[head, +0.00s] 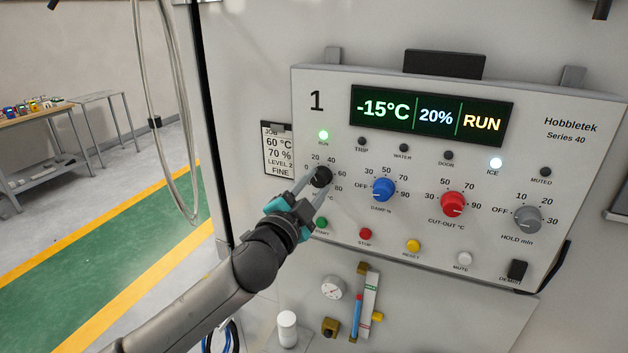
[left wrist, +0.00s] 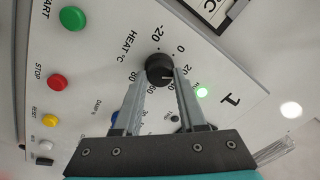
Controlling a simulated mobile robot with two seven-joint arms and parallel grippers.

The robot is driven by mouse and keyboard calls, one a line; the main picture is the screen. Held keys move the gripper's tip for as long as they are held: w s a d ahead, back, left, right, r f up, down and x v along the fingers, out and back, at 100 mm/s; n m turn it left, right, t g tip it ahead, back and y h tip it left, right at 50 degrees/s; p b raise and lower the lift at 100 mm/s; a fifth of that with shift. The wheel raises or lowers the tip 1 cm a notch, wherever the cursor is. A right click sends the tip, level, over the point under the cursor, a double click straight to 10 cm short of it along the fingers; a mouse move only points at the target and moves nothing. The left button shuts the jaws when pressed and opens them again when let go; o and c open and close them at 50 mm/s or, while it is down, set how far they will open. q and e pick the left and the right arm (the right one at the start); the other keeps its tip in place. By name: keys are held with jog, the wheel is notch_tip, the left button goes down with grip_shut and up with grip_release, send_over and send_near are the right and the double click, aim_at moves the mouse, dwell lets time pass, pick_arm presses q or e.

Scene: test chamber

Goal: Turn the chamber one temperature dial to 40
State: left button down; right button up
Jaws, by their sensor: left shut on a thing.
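The black HEAT °C dial (head: 321,176) is at the left of the dial row on the chamber panel marked 1 (head: 400,155). My left gripper (head: 317,181) is shut on this dial, one finger on each side of it. In the left wrist view the dial (left wrist: 159,67) sits between the two finger ends. A short light mark shows on its face, but I cannot tell exactly which number it points to. The display (head: 432,116) reads -15°C, 20% and RUN. My right gripper is not in view.
Blue (head: 383,189), red (head: 452,204) and grey (head: 527,219) dials stand to the right. Push buttons, including a red STOP (head: 365,234), run below. A job card (head: 279,150) reading 60 °C hangs left of the panel. A cable loop (head: 165,120) hangs further left.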

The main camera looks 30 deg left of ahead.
pick_arm(q)
jog(key=shift+r+m+p, duration=0.15)
jog(key=shift+m+p, duration=0.15)
jog(key=shift+m, duration=0.8)
jog(key=m, duration=0.2)
jog(key=shift+m+h, duration=0.3)
jog(key=shift+m, duration=0.1)
jog(key=m, duration=0.6)
jog(key=shift+m, duration=0.3)
jog(key=shift+c, duration=2.4)
grip_release()
